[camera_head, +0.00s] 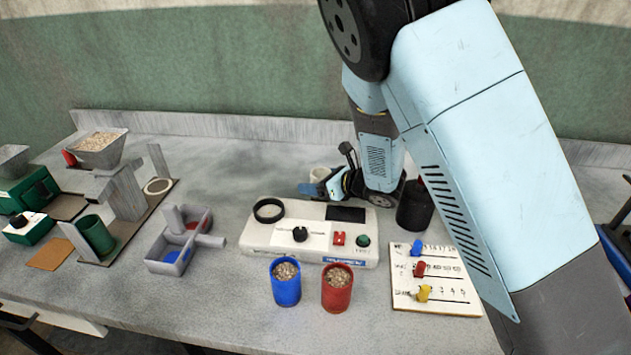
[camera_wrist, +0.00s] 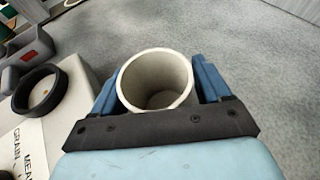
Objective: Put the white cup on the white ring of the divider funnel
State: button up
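The white cup (camera_wrist: 156,80) is upright and looks empty in the wrist view. It stands between the two blue fingers of my gripper (camera_wrist: 158,85), one close on each side; its rim hides whether they press on it. In the head view the cup (camera_head: 320,172) and my gripper (camera_head: 320,187) are behind the measuring device, and I cannot tell whether the cup is lifted. A white ring (camera_head: 149,188) lies flat at the back end of the divider's base (camera_head: 128,228), far to the left. A grey funnel (camera_head: 100,156) filled with grain is beside it.
The white measuring device (camera_head: 270,238) with a black ring (camera_head: 268,211) lies between gripper and divider. Blue (camera_head: 286,290) and red (camera_head: 337,294) grain cups stand in front. A grey two-part tray (camera_head: 163,252) is left. A black container (camera_head: 414,210) is right of my gripper.

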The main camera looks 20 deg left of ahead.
jog(key=shift+o, duration=0.9)
jog(key=shift+r, duration=0.1)
